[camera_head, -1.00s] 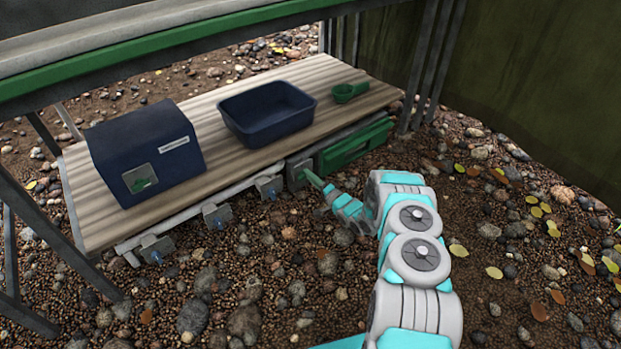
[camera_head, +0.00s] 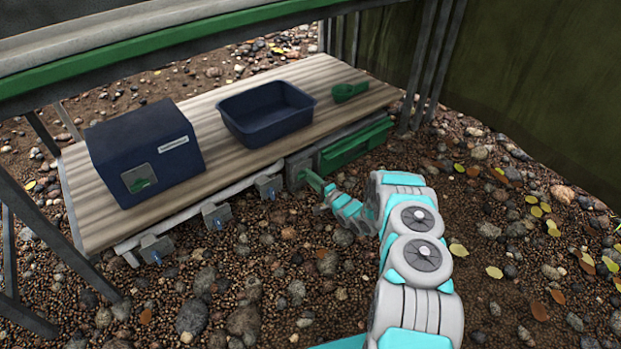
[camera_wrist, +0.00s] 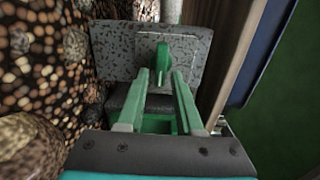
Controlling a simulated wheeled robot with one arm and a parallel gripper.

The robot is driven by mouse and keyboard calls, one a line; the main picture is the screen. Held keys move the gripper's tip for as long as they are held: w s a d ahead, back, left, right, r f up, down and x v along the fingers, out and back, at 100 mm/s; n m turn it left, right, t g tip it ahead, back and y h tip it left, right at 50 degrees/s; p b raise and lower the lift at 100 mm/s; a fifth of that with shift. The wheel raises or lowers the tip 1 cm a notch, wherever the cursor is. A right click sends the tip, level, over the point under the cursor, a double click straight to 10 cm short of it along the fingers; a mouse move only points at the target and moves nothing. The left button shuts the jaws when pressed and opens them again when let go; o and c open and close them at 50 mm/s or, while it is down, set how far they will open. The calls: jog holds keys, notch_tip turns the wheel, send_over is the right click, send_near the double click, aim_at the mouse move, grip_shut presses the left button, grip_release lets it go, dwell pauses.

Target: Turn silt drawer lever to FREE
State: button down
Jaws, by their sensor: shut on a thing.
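The green silt drawer lever (camera_head: 314,181) sticks out from a grey metal bracket (camera_head: 298,168), left of the green silt drawer (camera_head: 356,146) under the wooden deck's front edge. My gripper (camera_head: 324,190) is at the lever's outer end. In the wrist view, the two fingers of my gripper (camera_wrist: 161,78) reach toward the speckled grey plate (camera_wrist: 112,50), with the green lever (camera_wrist: 162,57) between their tips. The gripper is shut on the lever. The fingers partly hide the lever, and I cannot read any FREE marking.
A dark blue box (camera_head: 146,152), a blue basin (camera_head: 267,113) and a green scoop (camera_head: 350,92) are on the deck. Several small grey valve blocks (camera_head: 216,215) line its front edge. Stony ground (camera_head: 250,290) lies in front. A dark wall (camera_head: 530,90) stands at right.

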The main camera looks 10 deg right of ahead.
jog(key=c, duration=0.8)
grip_release()
jog(key=shift+c, duration=0.2)
jog(key=p+v, duration=0.1)
jog(key=v, duration=0.6)
jog(key=shift+s+d, duration=0.15)
jog(key=shift+s, duration=0.15)
jog(key=shift+s, duration=0.15)
jog(key=b+v, duration=0.1)
jog(key=v, duration=1.1)
jog(key=shift+d, duration=0.1)
